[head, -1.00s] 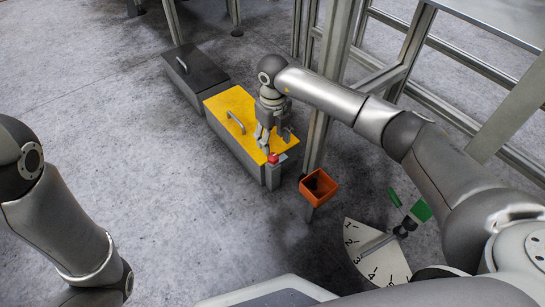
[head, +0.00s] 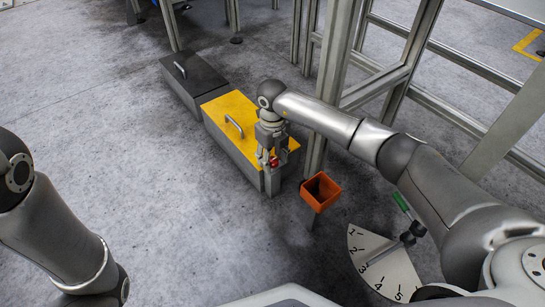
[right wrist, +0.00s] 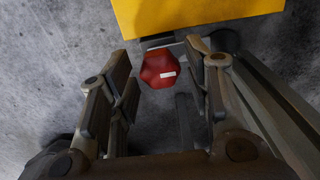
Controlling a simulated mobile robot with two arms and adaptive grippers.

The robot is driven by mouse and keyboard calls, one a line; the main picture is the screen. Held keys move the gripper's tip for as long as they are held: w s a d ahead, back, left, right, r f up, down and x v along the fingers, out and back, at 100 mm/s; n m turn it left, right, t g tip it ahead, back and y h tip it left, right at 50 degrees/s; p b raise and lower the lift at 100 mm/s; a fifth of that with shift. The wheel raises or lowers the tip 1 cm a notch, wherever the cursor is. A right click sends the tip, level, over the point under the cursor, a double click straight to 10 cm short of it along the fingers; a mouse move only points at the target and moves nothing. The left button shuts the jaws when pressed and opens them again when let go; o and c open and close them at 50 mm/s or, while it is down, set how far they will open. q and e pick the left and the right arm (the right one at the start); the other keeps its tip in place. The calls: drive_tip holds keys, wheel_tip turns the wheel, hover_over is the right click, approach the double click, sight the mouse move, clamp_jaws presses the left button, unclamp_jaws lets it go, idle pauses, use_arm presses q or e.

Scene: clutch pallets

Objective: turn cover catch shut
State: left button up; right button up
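The yellow cover (head: 248,113) with a grey bar handle lies on a low grey box on the floor. The catch is a red knob (head: 274,162) at the cover's near right corner, above a grey post. In the right wrist view the red knob (right wrist: 158,70) has a white mark that points right and slightly up. My right gripper (right wrist: 165,85) is open with its fingers either side of the knob. A gap shows on both sides, so it does not grip it. In the head view my right gripper (head: 270,159) partly hides the knob. My left gripper is out of view.
A dark lidded box (head: 194,75) stands behind the yellow one. An orange open bin (head: 320,191) on a post and a metal frame upright (head: 328,90) stand close right. Floor to the left is clear.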

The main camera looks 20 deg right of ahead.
drive_tip(key=c, duration=0.7)
